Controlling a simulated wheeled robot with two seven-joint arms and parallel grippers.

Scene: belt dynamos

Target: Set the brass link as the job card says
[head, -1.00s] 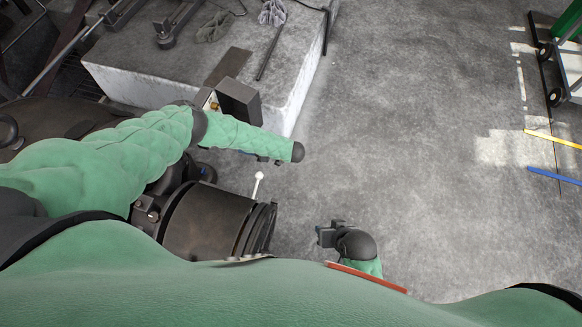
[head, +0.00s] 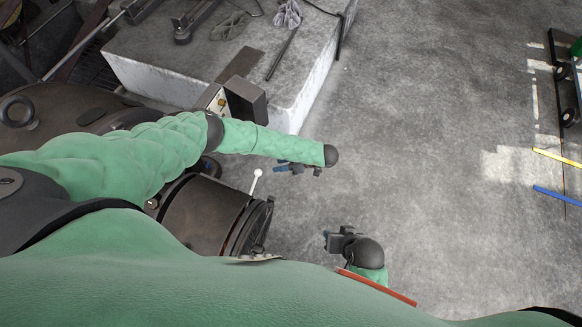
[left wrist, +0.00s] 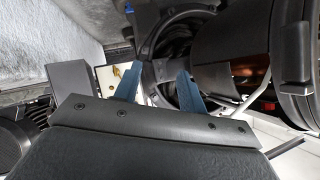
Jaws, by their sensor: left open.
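A small brass part (head: 221,101), which looks like the brass link, sits on a pale panel beside a dark open cover by the concrete block. It also shows in the left wrist view (left wrist: 117,73), on the white panel left of my left finger. My left gripper (head: 281,168) is in front of that panel, to its right and nearer me. In the left wrist view its blue fingers (left wrist: 158,72) are apart with nothing between them. My right gripper (head: 331,241) hangs low at centre right; its jaws are too small to read. I cannot make out the job card.
A dark cylindrical machine (head: 200,213) with a white-knobbed lever (head: 257,173) stands below my left forearm. The concrete block (head: 150,75) carries tools and rags. Open floor (head: 420,130) lies to the right, with yellow and blue bars (head: 558,196) at the far edge.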

